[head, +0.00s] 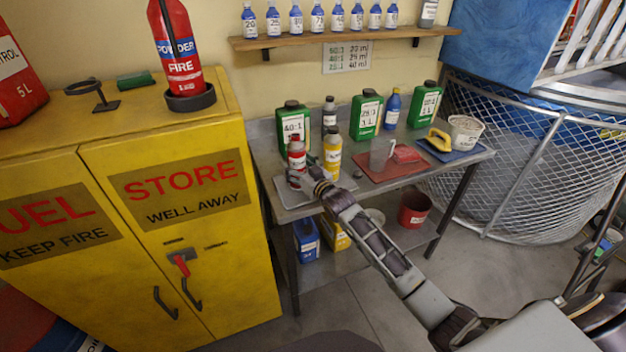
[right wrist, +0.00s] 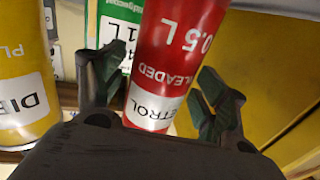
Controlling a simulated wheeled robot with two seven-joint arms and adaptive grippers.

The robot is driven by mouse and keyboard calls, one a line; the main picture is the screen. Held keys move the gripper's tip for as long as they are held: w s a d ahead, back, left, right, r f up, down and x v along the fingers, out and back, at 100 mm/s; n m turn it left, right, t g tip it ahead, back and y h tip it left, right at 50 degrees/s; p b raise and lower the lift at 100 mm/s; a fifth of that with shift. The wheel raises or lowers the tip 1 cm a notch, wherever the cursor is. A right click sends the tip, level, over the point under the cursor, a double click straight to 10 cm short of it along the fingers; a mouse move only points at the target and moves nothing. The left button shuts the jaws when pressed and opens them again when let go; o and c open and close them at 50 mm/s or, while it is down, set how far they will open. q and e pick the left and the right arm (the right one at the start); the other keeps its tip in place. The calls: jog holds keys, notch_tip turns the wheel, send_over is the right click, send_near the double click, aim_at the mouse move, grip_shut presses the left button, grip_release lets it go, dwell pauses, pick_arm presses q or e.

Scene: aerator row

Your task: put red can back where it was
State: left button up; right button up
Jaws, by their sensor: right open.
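The red can (head: 297,151), with a pale cap and a white label, is upright at the left end of the bench, over or on a grey tray (head: 288,196). Its lower part is hidden by my right gripper (head: 304,175). In the right wrist view the red can (right wrist: 180,50) reads petrol, unleaded, 0.5 L, upside down. It lies between the spread fingers of my right gripper (right wrist: 160,85), with a visible gap on the right side. A yellow diesel can (right wrist: 22,95) is just left of the gripper there. My left gripper is not in view.
The yellow can (head: 332,150) stands close right of the red one. Green jugs (head: 293,125) and a dark bottle (head: 329,113) stand behind. A yellow cabinet (head: 225,225) is left of the bench.

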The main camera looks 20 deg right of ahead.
jog(key=shift+v, duration=5.75)
jog(key=shift+d, duration=0.15)
